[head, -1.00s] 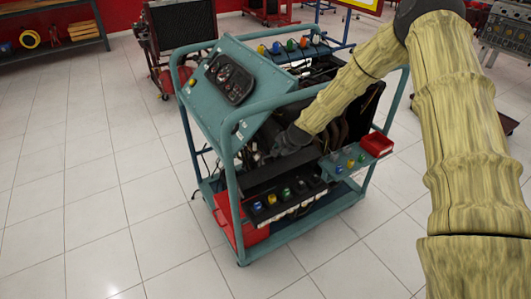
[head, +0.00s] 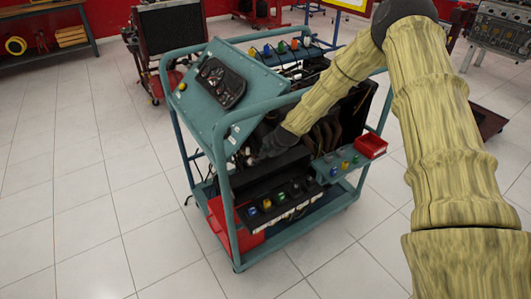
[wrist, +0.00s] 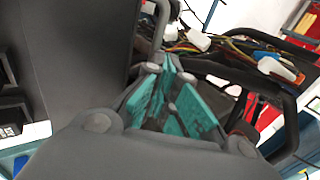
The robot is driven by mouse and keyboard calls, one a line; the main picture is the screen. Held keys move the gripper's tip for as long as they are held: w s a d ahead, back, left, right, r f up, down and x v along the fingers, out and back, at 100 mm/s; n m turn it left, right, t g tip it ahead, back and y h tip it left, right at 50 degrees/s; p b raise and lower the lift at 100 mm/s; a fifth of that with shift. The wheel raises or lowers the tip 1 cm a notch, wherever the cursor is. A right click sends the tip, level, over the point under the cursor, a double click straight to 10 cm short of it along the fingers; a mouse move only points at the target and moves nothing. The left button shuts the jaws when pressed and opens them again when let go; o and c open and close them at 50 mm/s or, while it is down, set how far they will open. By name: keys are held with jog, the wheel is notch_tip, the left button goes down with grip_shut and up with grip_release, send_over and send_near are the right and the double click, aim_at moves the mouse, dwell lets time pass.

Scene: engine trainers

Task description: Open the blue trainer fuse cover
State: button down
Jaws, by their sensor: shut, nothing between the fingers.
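The blue trainer (head: 190,105) is a teal wheeled frame with a sloping gauge panel, in the middle of the head view. A long black box-like part (head: 275,180) lies along its near side, above a row of coloured knobs. I cannot tell for sure which part is the fuse cover. My gripper (head: 255,158) is inside the frame, by the left end of that black part; its tips are hard to make out there. In the wrist view my gripper (wrist: 175,105) shows teal finger pads, shut and empty. A large dark grey panel (wrist: 70,60) stands close on the left; contact is unclear.
Wires with white connectors (wrist: 198,40) and a black tube (wrist: 235,72) are close to the fingers. The teal frame rail (head: 222,190) rises left of my gripper. A red tray (head: 371,146) sits at the right. Floor is clear at left.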

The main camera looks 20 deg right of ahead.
jog(key=shift+s+r, duration=0.1)
jog(key=v, duration=1.2)
jog(key=s+a+f+n+g+h+p, duration=0.1)
jog(key=s+a+f+n+g, duration=0.2)
jog(key=s+f, duration=0.8)
jog(key=s+a+f+n+g, duration=0.1)
jog(key=s+a+f+n, duration=0.25)
jog(key=s+f, duration=0.7)
jog(key=s+a+f+n+g+p, duration=0.1)
jog(key=s+n, duration=0.7)
jog(key=s, duration=2.1)
jog(key=shift+a+f+g, duration=0.65)
jog(key=shift+f+g, duration=0.05)
jog(key=shift+g, duration=0.3)
jog(key=shift+w+a+n, duration=0.1)
jog(key=shift+w+n, duration=0.05)
jog(key=shift+n, duration=0.1)
